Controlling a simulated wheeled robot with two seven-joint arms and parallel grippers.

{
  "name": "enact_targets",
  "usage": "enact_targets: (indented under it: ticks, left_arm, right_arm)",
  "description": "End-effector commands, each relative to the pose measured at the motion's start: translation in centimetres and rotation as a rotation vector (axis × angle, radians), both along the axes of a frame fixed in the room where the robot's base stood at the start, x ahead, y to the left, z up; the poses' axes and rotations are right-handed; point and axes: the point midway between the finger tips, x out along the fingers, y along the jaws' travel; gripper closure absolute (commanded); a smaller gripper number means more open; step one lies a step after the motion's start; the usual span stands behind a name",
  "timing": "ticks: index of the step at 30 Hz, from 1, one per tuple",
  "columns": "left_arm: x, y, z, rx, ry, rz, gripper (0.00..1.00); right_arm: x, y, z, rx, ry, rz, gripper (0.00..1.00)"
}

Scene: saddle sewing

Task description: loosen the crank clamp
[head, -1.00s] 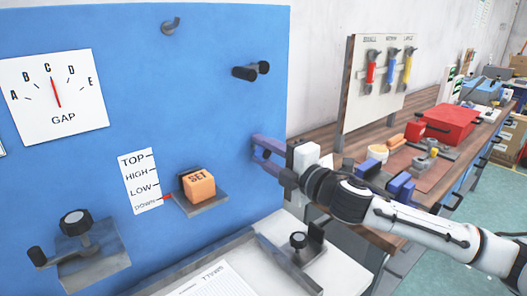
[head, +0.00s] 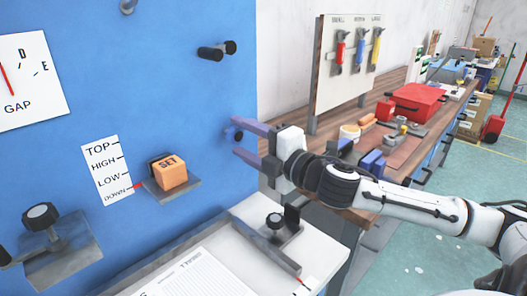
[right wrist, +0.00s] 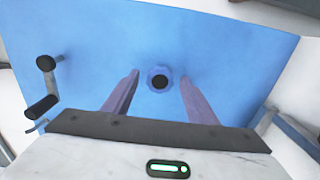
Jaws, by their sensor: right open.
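A blue lobed knob with a dark centre (right wrist: 160,80) sits on the blue panel and looks like the crank clamp. In the head view the knob (head: 237,135) shows between my right gripper's fingers, near the panel's right edge. My right gripper (head: 235,137) is open, with one purple finger above the knob and one below. In the right wrist view the fingers stand on either side of it, with gaps. The crank with its black handle (head: 211,53) sticks out higher on the panel and also shows in the right wrist view (right wrist: 44,86). My left gripper is out of view.
The blue panel (head: 170,90) also bears an orange SET block (head: 170,172), a level scale (head: 108,170) and a black-knobbed clamp (head: 41,217). A white table (head: 235,262) is below. A wooden workbench with a red box (head: 412,103) stands to the right.

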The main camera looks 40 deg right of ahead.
Motion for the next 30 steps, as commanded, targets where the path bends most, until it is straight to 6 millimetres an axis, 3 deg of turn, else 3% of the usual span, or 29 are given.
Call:
enact_targets:
  ticks: [18, 30]
  left_arm:
    - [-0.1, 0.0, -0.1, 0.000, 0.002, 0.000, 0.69]
    - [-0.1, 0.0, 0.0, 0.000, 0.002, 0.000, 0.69]
  right_arm:
    - [-6.1, -0.4, -0.1, 0.006, 0.004, 0.001, 0.48]
    - [-7.3, -0.6, 0.0, 0.001, 0.001, 0.000, 0.48]
